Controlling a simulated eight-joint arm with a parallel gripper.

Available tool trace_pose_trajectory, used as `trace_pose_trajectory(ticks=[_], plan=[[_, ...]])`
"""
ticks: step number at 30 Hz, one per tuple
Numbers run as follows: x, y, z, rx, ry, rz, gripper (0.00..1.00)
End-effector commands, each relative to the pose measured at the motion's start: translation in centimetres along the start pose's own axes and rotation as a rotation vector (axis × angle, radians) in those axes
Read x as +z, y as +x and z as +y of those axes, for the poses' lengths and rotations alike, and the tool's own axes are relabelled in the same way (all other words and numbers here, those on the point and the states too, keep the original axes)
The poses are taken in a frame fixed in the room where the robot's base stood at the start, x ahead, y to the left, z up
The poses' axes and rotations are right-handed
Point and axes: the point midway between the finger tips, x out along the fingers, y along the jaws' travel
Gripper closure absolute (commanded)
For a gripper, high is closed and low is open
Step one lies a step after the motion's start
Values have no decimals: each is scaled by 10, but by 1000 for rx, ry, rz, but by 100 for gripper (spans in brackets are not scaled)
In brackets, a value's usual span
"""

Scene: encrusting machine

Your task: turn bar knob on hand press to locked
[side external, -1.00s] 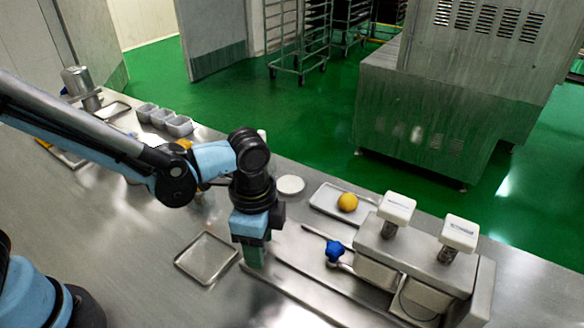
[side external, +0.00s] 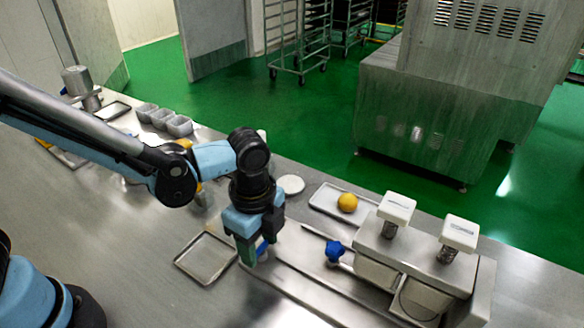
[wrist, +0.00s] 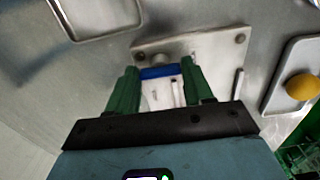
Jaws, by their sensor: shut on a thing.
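The blue bar knob (wrist: 158,72) lies between the two green fingers of my gripper (wrist: 160,80) in the wrist view. My gripper is shut on it. In the side view my gripper (side external: 259,249) points down at the metal plate, with a bit of the blue knob (side external: 262,247) showing between its fingers. The knob is mounted by a grey metal plate (wrist: 213,44) with bolts at its corners. The fingers hide part of the knob, and I cannot read its lock marking. The metal press body (side external: 425,262) with two white-topped posts stands to the right.
A blue star-shaped knob (side external: 334,250) sits left of the press body. A tray (side external: 318,200) with a yellow ball (side external: 347,202) lies behind. An empty shallow tray (side external: 183,268) lies left of my gripper, and a white round disc (side external: 291,185) lies behind it.

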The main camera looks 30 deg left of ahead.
Motion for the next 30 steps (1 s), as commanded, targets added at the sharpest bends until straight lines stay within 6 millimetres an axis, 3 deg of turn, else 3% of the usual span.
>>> trace_pose_trajectory(ticks=[5, 6, 11, 22, 30], plan=[[0, 0, 0, 0, 2, -1, 79], [0, 0, 0, 0, 2, -1, 48], [0, 0, 0, 0, 1, 0, 23], [0, -4, 0, 0, 0, 0, 23], [0, -36, 0, 0, 0, 0, 23]])
